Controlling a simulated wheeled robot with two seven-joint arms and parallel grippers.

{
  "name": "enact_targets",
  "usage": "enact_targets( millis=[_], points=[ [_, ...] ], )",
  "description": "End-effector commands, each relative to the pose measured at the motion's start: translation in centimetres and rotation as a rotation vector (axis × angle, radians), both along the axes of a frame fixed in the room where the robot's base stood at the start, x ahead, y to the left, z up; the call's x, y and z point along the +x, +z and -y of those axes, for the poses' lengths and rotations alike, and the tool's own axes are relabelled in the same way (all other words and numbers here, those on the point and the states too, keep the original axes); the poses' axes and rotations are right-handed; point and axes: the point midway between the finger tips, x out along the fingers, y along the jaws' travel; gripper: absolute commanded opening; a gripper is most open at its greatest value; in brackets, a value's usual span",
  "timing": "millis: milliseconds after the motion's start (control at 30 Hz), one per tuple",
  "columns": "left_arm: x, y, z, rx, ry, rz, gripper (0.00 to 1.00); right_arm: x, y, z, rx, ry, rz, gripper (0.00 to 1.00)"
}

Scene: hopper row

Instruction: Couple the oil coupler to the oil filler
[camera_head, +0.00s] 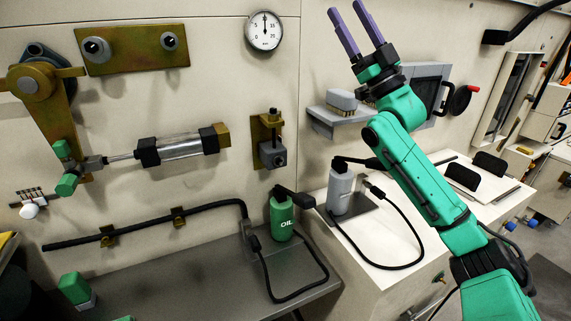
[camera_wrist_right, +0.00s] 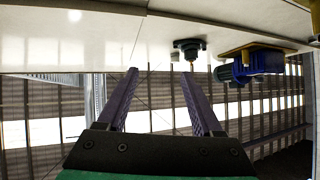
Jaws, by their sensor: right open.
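A green bottle marked OIL (camera_head: 282,222) stands upright at the back of the grey bench, with a black head on top. A black hose (camera_head: 300,293) loops beside it, and a small dark fitting (camera_head: 252,238) is at the hose's left end. I cannot tell for certain which part is the oil coupler or the oil filler. My right gripper (camera_head: 346,10) is raised high against the wall, well above the bottle. Its purple fingers are apart and empty, and they also show in the right wrist view (camera_wrist_right: 165,100). My left gripper cannot be made out.
A grey bottle (camera_head: 341,192) with its own black hose stands on the white counter. A wall fitting on a brass plate (camera_head: 271,145) is above the green bottle. A gauge (camera_head: 264,31) and a shelf with a brush (camera_head: 341,100) are on the wall. The grey bench front (camera_head: 190,285) is mostly clear.

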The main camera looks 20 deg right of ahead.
Motion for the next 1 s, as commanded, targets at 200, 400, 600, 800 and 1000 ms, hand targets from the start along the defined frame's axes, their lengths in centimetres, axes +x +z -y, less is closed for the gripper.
enact_targets(
  millis=[200, 400, 600, 800, 1000],
  points=[
    [0.0, 0.0, 0.0, 0.000, 0.000, 0.000, 0.50, 1.0, -5.3, -15.0, 0.012, 0.386, -0.202, 0.68],
    [0.0, 0.0, 0.0, 0.000, 0.000, 0.000, 0.50, 2.2, -18.9, -21.3, 0.207, 0.594, -0.569, 0.68],
    [0.0, 0.0, 0.0, 0.000, 0.000, 0.000, 0.50, -0.8, -32.8, -24.8, 0.529, 0.704, -0.956, 0.68],
    [0.0, 0.0, 0.0, 0.000, 0.000, 0.000, 0.50, -5.1, -45.3, -21.7, 0.767, 0.489, -1.258, 0.68],
    [0.0, 0.0, 0.0, 0.000, 0.000, 0.000, 0.50, -7.8, -51.0, -18.2, 0.794, 0.289, -1.382, 0.68]
  ],
)
